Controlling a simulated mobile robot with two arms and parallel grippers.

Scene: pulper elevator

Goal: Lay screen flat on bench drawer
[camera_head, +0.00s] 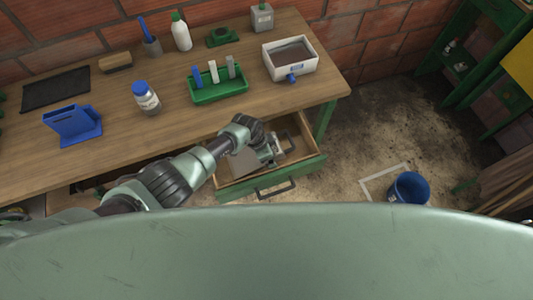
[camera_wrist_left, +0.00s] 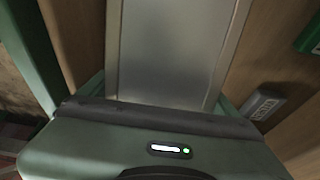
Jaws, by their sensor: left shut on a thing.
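The open bench drawer (camera_head: 308,163) has a green front and a wooden inside. A grey flat panel, the screen (camera_head: 240,163), is over the left part of the drawer, partly covered by my left arm. My left gripper (camera_head: 274,152) is inside the drawer outline and shut on the screen. In the left wrist view the screen (camera_wrist_left: 170,50) extends straight out from the gripper, a smooth grey plate with raised side edges. The fingertips are hidden there. I cannot tell whether the screen touches the drawer floor. My right gripper is not in view.
A small grey labelled block (camera_wrist_left: 262,105) lies right of the screen in the wrist view. The wooden bench top (camera_head: 190,125) carries a green tray (camera_head: 218,93), a white basin (camera_head: 290,60), a bottle (camera_head: 146,98) and a blue holder (camera_head: 76,124). A blue bucket (camera_head: 409,188) stands on the floor.

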